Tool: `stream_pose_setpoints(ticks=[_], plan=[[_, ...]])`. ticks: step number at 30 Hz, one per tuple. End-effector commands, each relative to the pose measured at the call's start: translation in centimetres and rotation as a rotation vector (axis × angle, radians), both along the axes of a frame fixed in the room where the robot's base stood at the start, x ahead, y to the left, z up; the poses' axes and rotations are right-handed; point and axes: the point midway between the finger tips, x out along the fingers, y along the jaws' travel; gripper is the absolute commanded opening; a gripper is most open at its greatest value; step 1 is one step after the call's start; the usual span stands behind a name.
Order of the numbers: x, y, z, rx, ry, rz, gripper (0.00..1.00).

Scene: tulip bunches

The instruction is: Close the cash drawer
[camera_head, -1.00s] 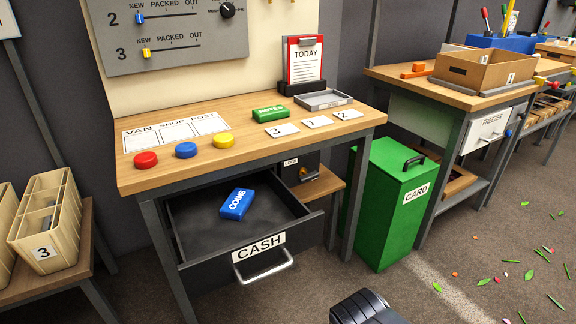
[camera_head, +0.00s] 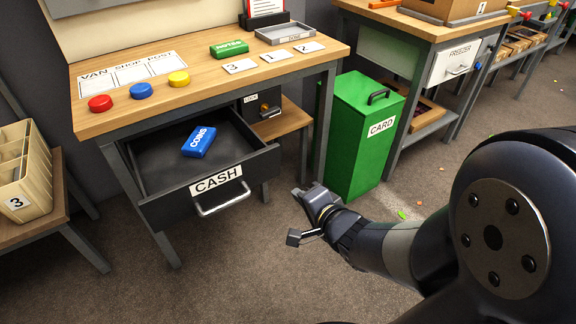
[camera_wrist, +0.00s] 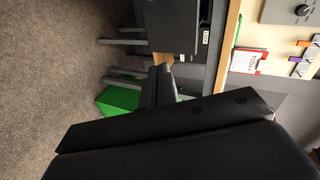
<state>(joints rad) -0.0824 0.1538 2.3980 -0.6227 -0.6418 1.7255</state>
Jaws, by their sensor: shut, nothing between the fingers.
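The cash drawer (camera_head: 160,211) stands pulled out under the wooden desk, its black front marked CASH, with a silver handle (camera_head: 222,206). A blue COINS pack (camera_head: 199,141) lies inside on the drawer's dark floor. My gripper (camera_head: 299,193) is shut and empty, to the right of the drawer front and in front of the desk's right leg. A gap shows between it and the drawer in the head view. In the wrist view my gripper fingers (camera_wrist: 160,75) point towards the desk; the dark drawer (camera_wrist: 172,25) appears beyond them, partly cut off.
A green CARD bin (camera_head: 356,135) stands right of the desk, behind my arm. A lock box (camera_head: 266,108) sits on the small shelf under the desk. The desk top (camera_head: 215,75) holds three coloured buttons, a green NOTES pack and cards. The floor before the drawer is clear.

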Motion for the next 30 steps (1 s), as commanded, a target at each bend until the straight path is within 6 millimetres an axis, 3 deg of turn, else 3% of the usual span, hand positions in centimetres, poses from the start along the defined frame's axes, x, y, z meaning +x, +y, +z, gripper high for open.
stream_pose_setpoints(ticks=[4,11,24,30], plan=[[0.2,1.1,1.0,0.166,0.004,0.003,0.0],[1.1,2.1,0.8,0.223,0.007,0.007,0.0],[8.4,6.6,-2.1,0.22,0.006,0.008,0.0],[10.7,8.0,-1.8,0.218,0.005,0.007,0.0]])
